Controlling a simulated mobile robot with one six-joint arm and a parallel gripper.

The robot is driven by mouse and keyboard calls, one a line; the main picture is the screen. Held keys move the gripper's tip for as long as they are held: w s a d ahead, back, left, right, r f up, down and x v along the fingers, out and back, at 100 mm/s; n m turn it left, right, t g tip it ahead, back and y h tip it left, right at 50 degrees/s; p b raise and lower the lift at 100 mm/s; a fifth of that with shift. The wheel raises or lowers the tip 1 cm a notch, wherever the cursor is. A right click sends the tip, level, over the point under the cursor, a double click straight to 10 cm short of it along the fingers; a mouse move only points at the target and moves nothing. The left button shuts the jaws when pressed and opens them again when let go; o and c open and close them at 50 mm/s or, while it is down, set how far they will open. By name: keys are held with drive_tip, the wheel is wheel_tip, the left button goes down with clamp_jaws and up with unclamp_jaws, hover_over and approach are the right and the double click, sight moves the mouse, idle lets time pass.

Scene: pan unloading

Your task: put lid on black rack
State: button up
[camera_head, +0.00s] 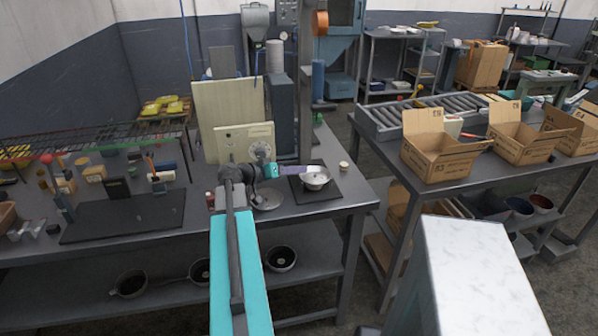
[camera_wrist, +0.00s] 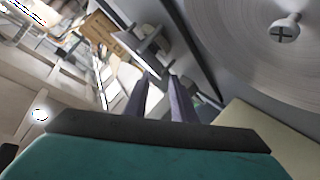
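My gripper (camera_head: 296,170) is at the end of my teal arm, above the right part of the dark workbench, pointing right. Its two dark fingers (camera_wrist: 160,82) stand apart in the wrist view, with nothing visible between them. A round silver lid (camera_head: 268,199) appears to lie on the bench below my wrist. A large brushed-metal disc with a knob (camera_wrist: 285,30) fills the upper right of the wrist view, apparently this lid. A shiny metal pan (camera_head: 315,180) stands on a black plate by the fingertips; contact is unclear. The black wire rack (camera_head: 85,140) is at the left.
A cream panel with a dial (camera_head: 232,143) stands behind my gripper. A black mat (camera_head: 125,218) with an item at its edge lies on the bench's left part. Open cardboard boxes (camera_head: 437,157) stand on the right-hand table. Dark pans (camera_head: 131,284) sit on the lower shelf.

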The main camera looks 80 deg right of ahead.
drive_tip(key=b+v, duration=0.3)
drive_tip(key=v, duration=0.9)
drive_tip(key=shift+s+r, duration=0.25)
drive_tip(key=shift+o, duration=0.2)
drive_tip(key=shift+a, duration=0.1)
